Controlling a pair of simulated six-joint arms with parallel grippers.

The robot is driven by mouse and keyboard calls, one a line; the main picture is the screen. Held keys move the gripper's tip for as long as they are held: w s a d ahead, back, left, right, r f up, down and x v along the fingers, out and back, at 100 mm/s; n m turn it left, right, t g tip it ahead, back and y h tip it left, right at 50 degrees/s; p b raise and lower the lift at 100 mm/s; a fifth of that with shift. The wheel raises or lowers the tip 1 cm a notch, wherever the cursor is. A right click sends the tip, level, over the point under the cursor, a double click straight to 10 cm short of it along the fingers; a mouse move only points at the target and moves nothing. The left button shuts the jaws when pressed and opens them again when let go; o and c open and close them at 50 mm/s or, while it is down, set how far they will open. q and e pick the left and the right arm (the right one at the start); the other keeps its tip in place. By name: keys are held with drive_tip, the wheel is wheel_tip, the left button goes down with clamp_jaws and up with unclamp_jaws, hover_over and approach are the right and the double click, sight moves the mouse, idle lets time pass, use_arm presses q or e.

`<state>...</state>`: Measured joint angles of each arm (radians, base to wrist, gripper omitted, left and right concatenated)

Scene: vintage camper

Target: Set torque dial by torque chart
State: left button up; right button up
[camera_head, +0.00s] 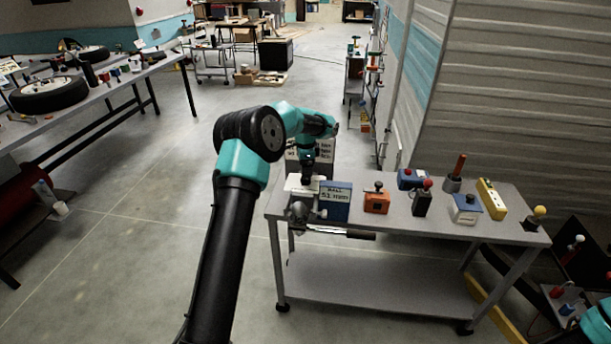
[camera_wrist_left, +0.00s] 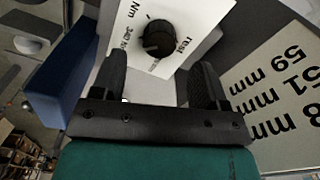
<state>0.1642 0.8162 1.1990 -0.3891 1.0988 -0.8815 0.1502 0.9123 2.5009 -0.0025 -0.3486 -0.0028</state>
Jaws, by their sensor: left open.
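The torque dial (camera_wrist_left: 158,38) is a round black knob on a white plate (camera_wrist_left: 196,22) with upside-down print including "Nm". My left gripper (camera_wrist_left: 160,62) is open, with its fingertips on either side of the knob and visible gaps; their height above it is unclear. In the head view the left gripper (camera_head: 307,179) points down over the white plate, and the arm hides the dial. The torque chart (camera_wrist_left: 285,90) stands to the right in the wrist view, with upside-down millimetre rows, partly cut off; it shows behind the gripper in the head view (camera_head: 325,151). A blue box (camera_head: 336,201) bears a "51 mm" label.
On the grey cart (camera_head: 400,226) stand an orange box (camera_head: 376,200), a black block (camera_head: 422,201), a blue-and-white box (camera_head: 465,209) and a yellow power strip (camera_head: 491,199). A torque wrench (camera_head: 335,232) lies along the front edge. The lower shelf is bare.

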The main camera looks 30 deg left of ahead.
use_arm(q)
wheel_tip(320, 180, up, 12)
drive_tip(key=shift+r, duration=0.15)
idle(0.6)
